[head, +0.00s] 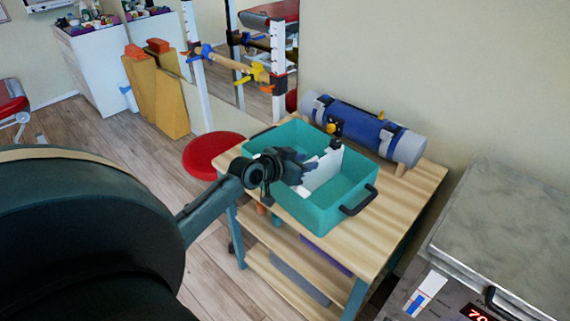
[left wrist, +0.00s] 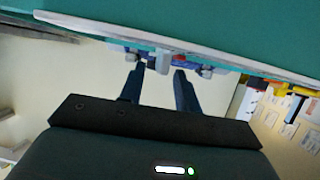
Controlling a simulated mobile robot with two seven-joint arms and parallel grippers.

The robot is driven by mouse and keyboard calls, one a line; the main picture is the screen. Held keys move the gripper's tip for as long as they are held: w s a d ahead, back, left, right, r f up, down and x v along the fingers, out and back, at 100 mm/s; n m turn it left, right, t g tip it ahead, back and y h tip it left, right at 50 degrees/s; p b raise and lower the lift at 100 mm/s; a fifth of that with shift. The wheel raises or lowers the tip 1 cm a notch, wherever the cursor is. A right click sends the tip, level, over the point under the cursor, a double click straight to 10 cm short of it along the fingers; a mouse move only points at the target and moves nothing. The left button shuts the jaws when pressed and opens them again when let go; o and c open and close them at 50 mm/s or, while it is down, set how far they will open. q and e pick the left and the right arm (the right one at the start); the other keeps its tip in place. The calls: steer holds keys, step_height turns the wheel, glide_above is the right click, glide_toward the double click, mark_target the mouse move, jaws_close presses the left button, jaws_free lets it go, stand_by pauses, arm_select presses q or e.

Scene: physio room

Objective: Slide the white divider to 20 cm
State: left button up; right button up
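The white divider (head: 322,173) stands upright inside the teal bin (head: 345,190), crossing it. A small dark knob (head: 337,143) shows at its far end. My left gripper (head: 298,168) is over the bin, close to the divider's near-left part, and hides some of it. In the left wrist view the two fingers (left wrist: 160,69) are apart, with a gap between them. A long pale band (left wrist: 130,33) runs beyond the tips against a teal surface; I cannot tell whether the fingers touch it. No scale marks are readable. My right gripper is not in view.
The bin sits on a wooden cart (head: 408,199) with lower shelves. A blue and grey roll (head: 358,124) lies behind it near the wall. The bin's black handle (head: 359,200) sticks out at front right. A grey-topped unit (head: 505,235) stands at right; a red stool (head: 212,153) at left.

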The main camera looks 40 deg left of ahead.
arm_select(q)
steer(key=v, duration=1)
steer(key=shift+s, duration=0.25)
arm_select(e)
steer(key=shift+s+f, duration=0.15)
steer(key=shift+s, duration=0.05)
arm_select(q)
steer(key=shift+a+r, duration=0.1)
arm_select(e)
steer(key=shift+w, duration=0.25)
arm_select(q)
steer(key=s+d+f+g, duration=0.1)
steer(key=s+d+f, duration=0.4)
steer(key=d, duration=0.2)
steer(key=s+d+f+h, duration=0.1)
steer(key=s+d+f, duration=0.4)
steer(key=d, duration=0.3)
steer(key=s+d+f+m+g, duration=0.1)
steer(key=s+d+f, duration=0.4)
steer(key=d, duration=0.3)
steer(key=shift+s+f+g, duration=0.3)
steer(key=shift+f, duration=0.4)
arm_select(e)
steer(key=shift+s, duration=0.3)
arm_select(q)
steer(key=shift+d, duration=0.1)
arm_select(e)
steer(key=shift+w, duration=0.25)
